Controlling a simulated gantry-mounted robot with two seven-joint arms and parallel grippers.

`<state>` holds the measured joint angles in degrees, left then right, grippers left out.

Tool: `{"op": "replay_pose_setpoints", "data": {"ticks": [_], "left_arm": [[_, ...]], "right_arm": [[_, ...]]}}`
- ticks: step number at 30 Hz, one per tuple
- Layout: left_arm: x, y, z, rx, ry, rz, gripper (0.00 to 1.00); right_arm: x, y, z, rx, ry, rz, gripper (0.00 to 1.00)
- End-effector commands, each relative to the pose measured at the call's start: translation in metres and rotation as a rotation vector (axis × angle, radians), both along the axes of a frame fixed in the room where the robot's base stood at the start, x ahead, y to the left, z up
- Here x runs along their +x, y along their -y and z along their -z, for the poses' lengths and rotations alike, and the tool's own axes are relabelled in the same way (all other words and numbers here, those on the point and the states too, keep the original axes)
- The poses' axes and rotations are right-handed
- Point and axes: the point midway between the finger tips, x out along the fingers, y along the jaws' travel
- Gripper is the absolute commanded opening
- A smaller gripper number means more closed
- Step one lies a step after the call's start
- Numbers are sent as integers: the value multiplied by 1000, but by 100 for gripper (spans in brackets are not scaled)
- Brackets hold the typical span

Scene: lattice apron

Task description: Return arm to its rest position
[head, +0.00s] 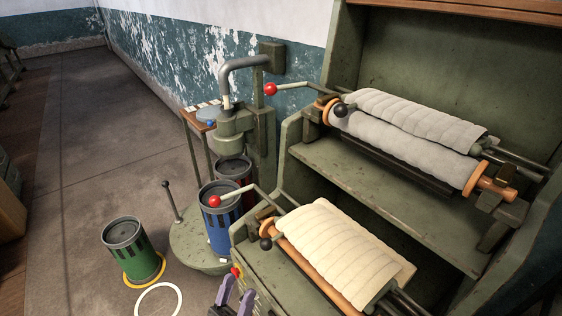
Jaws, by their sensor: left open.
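My left gripper (237,292) shows at the bottom edge, left of centre, as two purple fingers standing apart with nothing seen between them. It is in front of the green machine (262,280), close to the small red and yellow parts on its front. I cannot tell whether it touches the machine. The rest of my left arm is cut off by the lower edge. My right gripper is not in view.
The machine carries cream padded rolls (340,250) and grey padded rolls (400,135). Red-knobbed levers (215,201) stick out leftward. A blue can (221,225) stands on a round green base (190,245). A green can (133,250) stands on the floor. Open floor lies left.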

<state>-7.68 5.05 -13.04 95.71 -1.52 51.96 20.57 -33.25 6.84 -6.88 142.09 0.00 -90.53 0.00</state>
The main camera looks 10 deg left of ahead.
Motion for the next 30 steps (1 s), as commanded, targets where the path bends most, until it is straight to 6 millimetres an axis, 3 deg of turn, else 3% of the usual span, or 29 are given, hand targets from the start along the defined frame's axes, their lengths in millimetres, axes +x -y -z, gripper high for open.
{"op": "replay_pose_setpoints", "data": {"ticks": [3,6,8,14,20,26,30], "left_arm": [[-17,-3,20,2,-56,-4,60],[-40,-9,16,-2,-81,-14,60],[-45,-12,15,14,-156,-28,60],[-43,-18,28,123,-470,-87,60],[-52,-29,55,274,-835,-139,60],[-82,-42,81,441,-1196,-162,60],[-112,-53,94,560,-1433,-159,60]], "right_arm": [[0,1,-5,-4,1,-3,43],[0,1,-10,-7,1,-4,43],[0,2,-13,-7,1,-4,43],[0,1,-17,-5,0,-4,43],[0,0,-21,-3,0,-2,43],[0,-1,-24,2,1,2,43],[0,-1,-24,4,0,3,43]]}}
